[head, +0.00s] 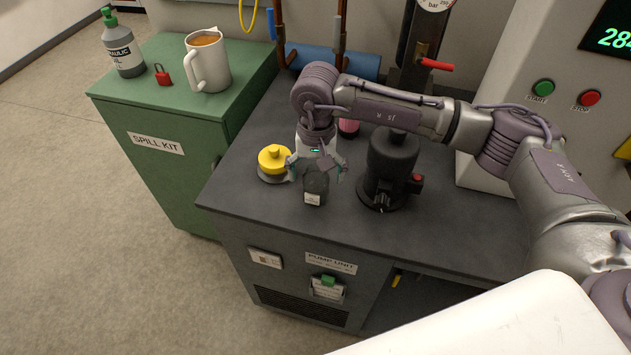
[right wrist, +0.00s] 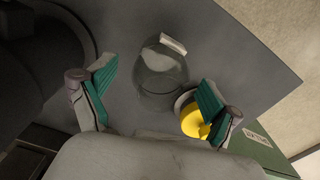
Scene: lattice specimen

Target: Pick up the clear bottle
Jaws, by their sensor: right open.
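The clear bottle (head: 316,187) stands on the dark top of the pump unit, near its front edge. It is see-through, with a small white label low on its side. My right gripper (head: 317,168) points down over the bottle, its fingers spread to either side, and hides its upper part. In the right wrist view the bottle (right wrist: 160,80) lies ahead between the two open teal-padded fingers. I cannot tell whether either finger touches it. My left gripper is not in view.
A yellow-topped round object (head: 274,157) sits close left of the bottle. A black cylinder device (head: 392,165) with a red knob stands close right. A pink item (head: 349,127) is behind.

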